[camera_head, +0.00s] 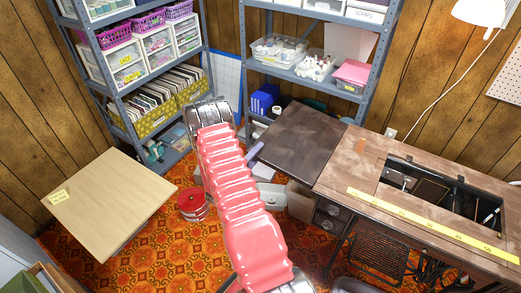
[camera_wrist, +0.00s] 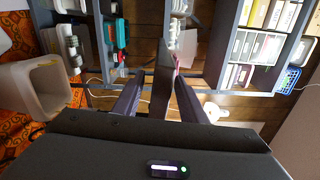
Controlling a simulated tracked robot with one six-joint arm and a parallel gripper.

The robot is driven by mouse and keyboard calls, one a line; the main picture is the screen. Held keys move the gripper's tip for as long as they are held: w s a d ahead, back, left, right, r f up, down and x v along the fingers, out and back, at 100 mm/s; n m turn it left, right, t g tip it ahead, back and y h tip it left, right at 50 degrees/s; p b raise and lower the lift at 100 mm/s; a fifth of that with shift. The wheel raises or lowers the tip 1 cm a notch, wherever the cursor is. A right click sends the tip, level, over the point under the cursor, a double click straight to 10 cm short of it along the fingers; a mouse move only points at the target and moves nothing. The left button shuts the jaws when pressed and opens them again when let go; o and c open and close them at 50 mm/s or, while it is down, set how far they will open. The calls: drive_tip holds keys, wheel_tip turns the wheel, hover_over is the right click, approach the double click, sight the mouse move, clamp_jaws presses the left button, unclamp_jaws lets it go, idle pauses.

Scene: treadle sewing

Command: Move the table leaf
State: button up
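The table leaf (camera_head: 300,138) is a dark brown board. It lies about level at the left end of the sewing table (camera_head: 345,180) in the head view. My gripper (camera_wrist: 160,76) shows in the wrist view with its two dark fingers apart. A dark board edge (camera_wrist: 161,92), which looks like the leaf seen edge-on, stands between the fingers, with gaps showing on both sides. In the head view my pink arm hides most of the gripper; a purplish finger shows beside the leaf's left edge.
A light wooden table (camera_head: 110,200) stands at the left. A red tin (camera_head: 193,206) sits on the patterned floor. Loaded shelves (camera_head: 155,70) stand behind. A yellow tape (camera_head: 430,222) lies along the sewing table, beside its opening. A beige bin (camera_wrist: 50,88) shows in the wrist view.

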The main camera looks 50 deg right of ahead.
drive_tip(key=shift+w+d, duration=0.15)
drive_tip(key=shift+d, duration=1.3)
clamp_jaws()
drive_tip(key=shift+a, duration=0.1)
